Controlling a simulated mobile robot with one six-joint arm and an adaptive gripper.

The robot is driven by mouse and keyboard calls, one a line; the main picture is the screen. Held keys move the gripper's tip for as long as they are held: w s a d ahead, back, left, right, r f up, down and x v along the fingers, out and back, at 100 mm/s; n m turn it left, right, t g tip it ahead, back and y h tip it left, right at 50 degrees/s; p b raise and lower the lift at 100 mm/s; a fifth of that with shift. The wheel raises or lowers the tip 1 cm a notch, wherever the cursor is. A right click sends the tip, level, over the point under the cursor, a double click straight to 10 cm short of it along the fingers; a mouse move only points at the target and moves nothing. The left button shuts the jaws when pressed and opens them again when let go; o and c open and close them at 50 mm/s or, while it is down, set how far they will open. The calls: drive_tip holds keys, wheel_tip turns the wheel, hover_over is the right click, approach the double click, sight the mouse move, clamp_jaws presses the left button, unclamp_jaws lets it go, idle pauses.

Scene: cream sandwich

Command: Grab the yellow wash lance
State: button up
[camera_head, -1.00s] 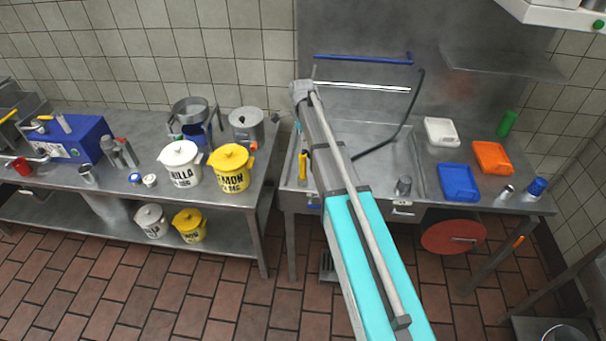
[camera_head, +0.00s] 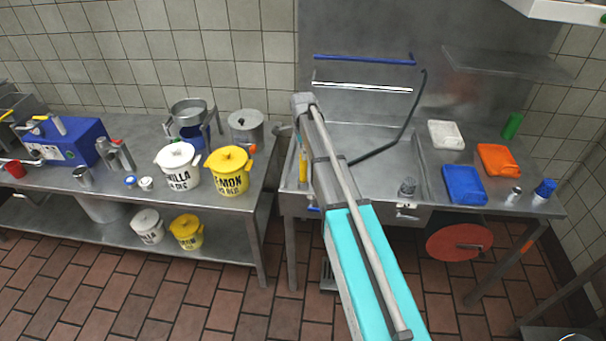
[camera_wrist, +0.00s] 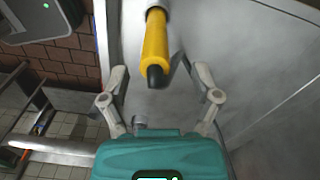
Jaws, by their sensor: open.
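The yellow wash lance (camera_wrist: 155,47) shows in the wrist view as a yellow grip with a dark tip, on a grey hose or pipe at its top end. It also shows in the head view (camera_head: 303,168) as a short upright yellow piece at the left end of the sink, partly hidden by my arm. My gripper (camera_wrist: 160,76) is open in the wrist view. Its two grey fingers stand to the left and right of the lance, apart from it. In the head view my arm hides the gripper.
The steel sink (camera_head: 375,140) lies around the lance, with its wall close to my gripper. A blue tub (camera_head: 464,184), an orange tub (camera_head: 498,160) and a white tub (camera_head: 446,135) stand on the right drainboard. A table with white and yellow buckets (camera_head: 229,172) stands left.

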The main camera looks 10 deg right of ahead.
sight(303, 162)
drive_tip(key=shift+f, duration=0.2)
drive_tip(key=f+b, duration=0.5)
drive_tip(key=shift+s, duration=0.25)
drive_tip(key=shift+r, duration=0.1)
idle(0.7)
clamp_jaws()
